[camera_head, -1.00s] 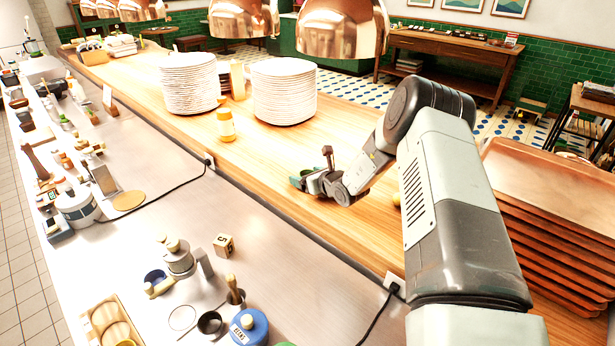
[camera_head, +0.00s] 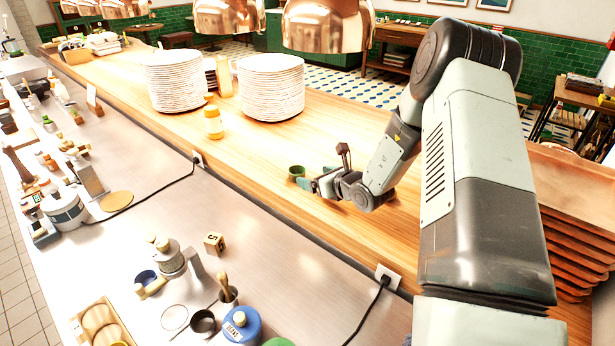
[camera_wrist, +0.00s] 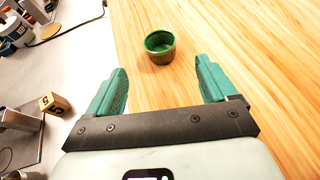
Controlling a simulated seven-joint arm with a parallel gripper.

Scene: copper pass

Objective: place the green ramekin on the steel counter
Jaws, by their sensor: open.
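The green ramekin (camera_head: 296,172) stands upright on the wooden pass shelf, near its edge above the steel counter. In the wrist view the ramekin (camera_wrist: 159,46) lies just beyond the fingertips, roughly centred between them, and looks empty. My gripper (camera_head: 306,184) is open and empty, low over the wood beside the ramekin. Its two green fingers (camera_wrist: 157,72) are spread wide and do not appear to touch it. The steel counter (camera_head: 146,224) runs along the left, lower than the wooden shelf.
Two tall plate stacks (camera_head: 271,88) and an orange-labelled bottle (camera_head: 213,122) stand on the wood. On the counter are a numbered block (camera_head: 214,243), a blue-lidded jar (camera_head: 242,326), a black cup (camera_head: 203,322) and a cable (camera_head: 150,205). Bare steel lies between the cable and the block.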

